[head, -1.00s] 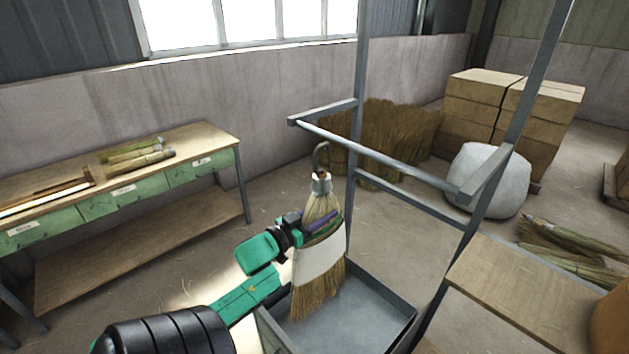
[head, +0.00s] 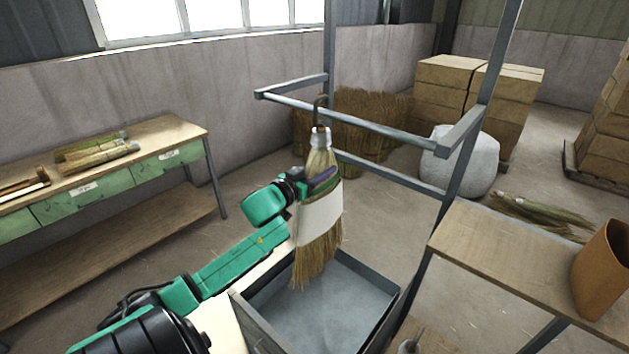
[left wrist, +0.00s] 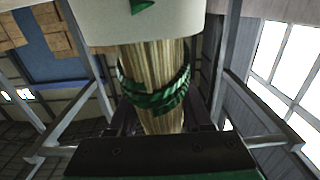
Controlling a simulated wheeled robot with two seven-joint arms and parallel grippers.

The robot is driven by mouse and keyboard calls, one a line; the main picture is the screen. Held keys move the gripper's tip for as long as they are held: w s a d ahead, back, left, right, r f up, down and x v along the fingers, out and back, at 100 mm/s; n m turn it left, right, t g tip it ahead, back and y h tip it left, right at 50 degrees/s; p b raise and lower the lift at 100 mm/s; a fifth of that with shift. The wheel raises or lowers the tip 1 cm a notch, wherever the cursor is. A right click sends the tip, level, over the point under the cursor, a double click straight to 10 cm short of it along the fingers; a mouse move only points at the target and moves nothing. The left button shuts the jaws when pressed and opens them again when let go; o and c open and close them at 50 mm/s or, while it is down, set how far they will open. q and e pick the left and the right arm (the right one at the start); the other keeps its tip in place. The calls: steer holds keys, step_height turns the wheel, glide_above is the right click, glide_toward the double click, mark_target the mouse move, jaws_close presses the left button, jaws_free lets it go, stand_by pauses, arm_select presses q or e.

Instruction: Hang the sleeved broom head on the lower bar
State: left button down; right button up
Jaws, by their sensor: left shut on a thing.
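The broom head (head: 316,255) hangs upright with bristles down, a white sleeve (head: 319,220) around its middle and a dark hook (head: 317,108) on top. My left gripper (head: 322,182) is shut on it above the sleeve. In the left wrist view, green binding (left wrist: 155,92) and the sleeve (left wrist: 150,22) show close up. The rack's front bar (head: 375,124) juts out on two side arms, and the hook overlaps it in the picture. I cannot tell whether the hook is over the bar or in front. My right gripper is out of view.
A shallow metal tray (head: 385,322) lies below the broom head. A rack post (head: 484,110) stands right of it. A wooden table (head: 500,245) with a brown bin (head: 603,270) is at right, and a workbench (head: 165,130) at left. A further rail (head: 390,175) crosses behind.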

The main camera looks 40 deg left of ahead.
arm_select(q)
steer(key=shift+w+b, duration=0.65)
steer(key=shift+w, duration=0.35)
steer(key=shift+f+b, duration=0.5)
steer(key=shift+f, duration=0.65)
steer(key=shift+c, duration=1.3)
jaws_free()
steer(key=shift+s, duration=0.1)
steer(key=s+b, duration=0.1)
steer(key=s, duration=1.3)
steer(key=shift+s+d, duration=0.2)
steer(key=shift+s, duration=0.15)
